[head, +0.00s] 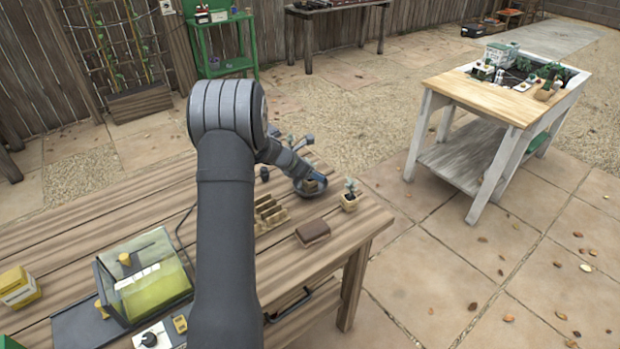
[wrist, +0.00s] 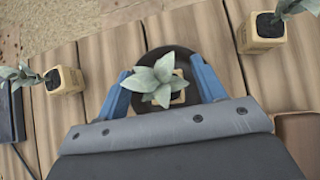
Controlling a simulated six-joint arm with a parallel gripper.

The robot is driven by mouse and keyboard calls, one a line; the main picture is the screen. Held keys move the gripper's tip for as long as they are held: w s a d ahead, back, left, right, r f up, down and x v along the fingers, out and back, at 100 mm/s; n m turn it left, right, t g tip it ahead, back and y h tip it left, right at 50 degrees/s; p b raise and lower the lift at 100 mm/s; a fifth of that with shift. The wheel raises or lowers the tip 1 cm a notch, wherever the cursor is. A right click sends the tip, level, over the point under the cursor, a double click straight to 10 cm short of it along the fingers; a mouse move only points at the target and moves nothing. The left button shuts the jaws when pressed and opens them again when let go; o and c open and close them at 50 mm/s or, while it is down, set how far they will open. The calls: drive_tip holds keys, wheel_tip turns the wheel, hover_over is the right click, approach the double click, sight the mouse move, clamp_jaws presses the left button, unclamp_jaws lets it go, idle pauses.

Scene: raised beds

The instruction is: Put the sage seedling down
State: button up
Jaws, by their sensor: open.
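A seedling with broad, pale grey-green leaves, which looks like the sage seedling (wrist: 155,80), stands in a small tan pot on a dark round dish (wrist: 184,58) in the wrist view. In the head view its tan pot (head: 311,186) shows inside the dish (head: 300,191) near the wooden table's far edge. My gripper (wrist: 163,88) is open, with one blue finger on each side of the seedling and gaps between the fingers and the leaves. The fingers are partly hidden in the head view, where my gripper (head: 316,178) is just above the dish.
A second potted seedling (head: 349,196) stands right of the dish, and another (wrist: 62,80) lies to the left in the wrist view. A glass-sided box (head: 148,275) stands front left.

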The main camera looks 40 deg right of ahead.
sight(310, 179)
drive_tip(key=shift+r, duration=1.8)
drive_tip(key=shift+f, duration=0.1)
wheel_tip(310, 179, down, 7)
drive_tip(key=shift+r, duration=0.1)
wheel_tip(310, 179, up, 3)
drive_tip(key=shift+f, duration=0.1)
drive_tip(key=shift+r, duration=0.6)
